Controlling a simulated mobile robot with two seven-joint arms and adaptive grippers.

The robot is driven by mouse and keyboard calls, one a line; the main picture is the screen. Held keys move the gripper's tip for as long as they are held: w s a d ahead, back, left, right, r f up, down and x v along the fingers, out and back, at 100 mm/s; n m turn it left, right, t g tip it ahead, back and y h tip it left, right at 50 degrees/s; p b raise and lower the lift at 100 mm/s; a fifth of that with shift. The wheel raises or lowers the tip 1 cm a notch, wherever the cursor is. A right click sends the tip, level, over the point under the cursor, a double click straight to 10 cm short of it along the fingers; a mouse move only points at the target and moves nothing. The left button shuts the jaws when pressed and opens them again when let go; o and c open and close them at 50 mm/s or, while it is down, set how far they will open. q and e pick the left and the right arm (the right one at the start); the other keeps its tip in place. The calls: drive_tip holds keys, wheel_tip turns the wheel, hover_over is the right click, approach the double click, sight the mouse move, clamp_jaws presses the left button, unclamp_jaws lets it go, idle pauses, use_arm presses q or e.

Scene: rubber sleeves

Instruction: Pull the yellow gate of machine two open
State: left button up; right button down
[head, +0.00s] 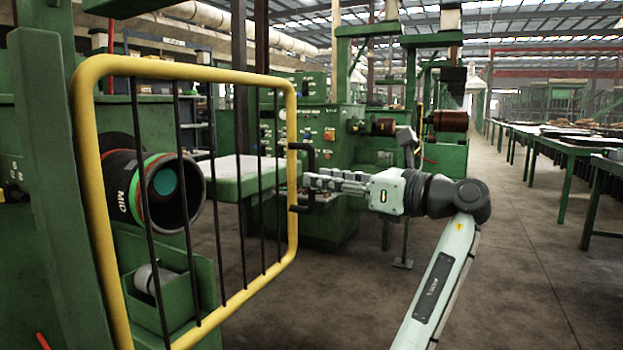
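The yellow gate (188,73) is a rounded tube frame with black vertical bars, in the left half of the head view. Its near left side stands beside a green post, and its far right side carries a black handle (308,150).
Behind the bars, a black roll (120,185) with a green ring sits on the green machine, by a pale-topped table (232,170). A control cabinet (325,135) stands behind the gripper. Open concrete floor (520,260) lies right, with green tables (560,145) beyond.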

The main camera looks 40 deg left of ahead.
sight(312, 210)
use_arm(q)
drive_tip(key=shift+s+a, duration=0.1)
drive_tip(key=shift+a, duration=1.55)
drive_tip(key=shift+c, duration=0.3)
clamp_jaws()
